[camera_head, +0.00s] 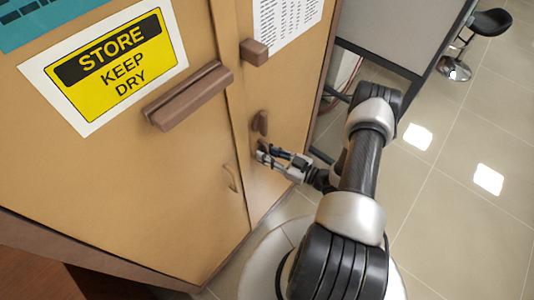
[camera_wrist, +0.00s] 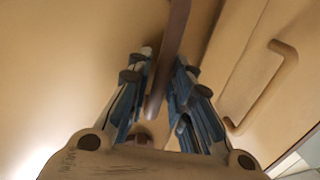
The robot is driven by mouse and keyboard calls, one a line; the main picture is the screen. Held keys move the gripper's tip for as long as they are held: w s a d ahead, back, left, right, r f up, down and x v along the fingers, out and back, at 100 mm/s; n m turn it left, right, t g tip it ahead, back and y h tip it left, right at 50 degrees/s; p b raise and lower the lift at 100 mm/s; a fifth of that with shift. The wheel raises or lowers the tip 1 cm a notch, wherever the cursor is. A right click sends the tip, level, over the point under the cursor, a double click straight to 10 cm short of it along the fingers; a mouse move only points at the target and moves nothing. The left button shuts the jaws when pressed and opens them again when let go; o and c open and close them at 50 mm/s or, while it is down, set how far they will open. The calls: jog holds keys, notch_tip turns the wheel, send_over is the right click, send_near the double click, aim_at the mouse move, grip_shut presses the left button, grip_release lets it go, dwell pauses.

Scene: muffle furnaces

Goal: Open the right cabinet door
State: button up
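The right cabinet door (camera_head: 290,95) is tan and looks shut in the head view. Its small brown upright handle (camera_head: 260,122) sits low on the door near the seam. My gripper (camera_head: 266,155) is at this door, just below the visible part of that handle. In the wrist view my gripper's fingers (camera_wrist: 164,68) are apart, one on each side of a brown bar (camera_wrist: 172,45), which looks like this handle. Narrow gaps seem to show beside the bar; whether a finger touches it is unclear.
The left cabinet door (camera_head: 160,170) carries a yellow sign (camera_head: 117,57), a long brown bar (camera_head: 190,95) and a small handle (camera_head: 232,178), close to my gripper. A brown block (camera_head: 254,52) sits higher on the right door.

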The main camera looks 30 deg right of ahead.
grip_shut()
dwell(0.5)
